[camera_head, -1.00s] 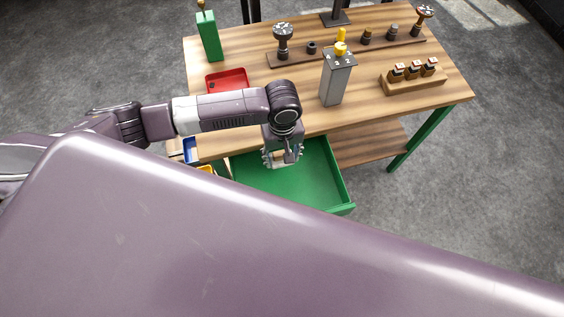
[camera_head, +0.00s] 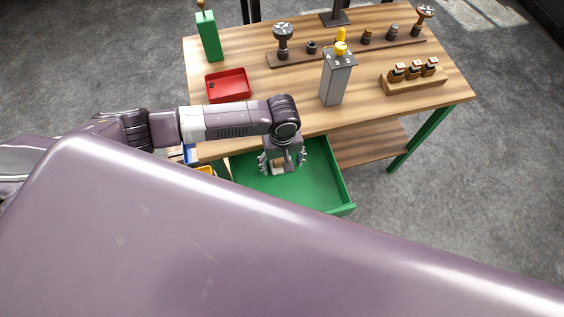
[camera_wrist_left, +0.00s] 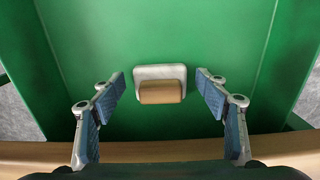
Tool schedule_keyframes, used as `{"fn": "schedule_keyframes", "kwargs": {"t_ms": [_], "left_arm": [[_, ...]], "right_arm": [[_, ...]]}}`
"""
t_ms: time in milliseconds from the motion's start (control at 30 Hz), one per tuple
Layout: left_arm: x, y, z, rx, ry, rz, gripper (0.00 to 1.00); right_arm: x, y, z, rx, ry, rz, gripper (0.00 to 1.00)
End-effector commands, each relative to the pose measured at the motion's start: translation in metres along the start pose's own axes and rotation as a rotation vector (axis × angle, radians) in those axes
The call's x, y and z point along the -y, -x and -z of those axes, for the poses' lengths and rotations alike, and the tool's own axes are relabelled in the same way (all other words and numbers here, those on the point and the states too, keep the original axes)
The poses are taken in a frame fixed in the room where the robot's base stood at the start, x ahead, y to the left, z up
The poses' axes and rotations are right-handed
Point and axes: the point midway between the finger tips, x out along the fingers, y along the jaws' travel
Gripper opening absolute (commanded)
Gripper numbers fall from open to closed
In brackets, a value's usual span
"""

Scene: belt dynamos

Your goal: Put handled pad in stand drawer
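The handled pad (camera_wrist_left: 160,92) has a pale grey plate and a wooden handle. In the left wrist view it sits in the green stand drawer (camera_wrist_left: 150,38), between my left gripper's spread fingers, with a gap on both sides. The drawer (camera_head: 322,182) is pulled out from the table front in the head view. My left gripper (camera_head: 282,165) is inside the drawer's outline, pointing down and open, its fingers apart from the pad (camera_wrist_left: 163,112). My right gripper is not in view.
The drawer's right part is bare. My large body panel hides the drawer's front-left area.

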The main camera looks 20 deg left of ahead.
Motion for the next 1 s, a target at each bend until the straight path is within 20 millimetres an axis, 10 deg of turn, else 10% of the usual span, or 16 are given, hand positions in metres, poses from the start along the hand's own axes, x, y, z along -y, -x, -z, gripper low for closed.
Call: {"fn": "schedule_keyframes", "kwargs": {"t_ms": [267, 1000], "left_arm": [[0.000, 0.005, 0.001, -0.001, -0.001, -0.001, 0.68], [0.000, 0.122, 0.001, 0.000, 0.001, 0.000, 0.68]], "right_arm": [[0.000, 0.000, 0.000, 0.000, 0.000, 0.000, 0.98], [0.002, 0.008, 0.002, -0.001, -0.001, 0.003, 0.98]]}}
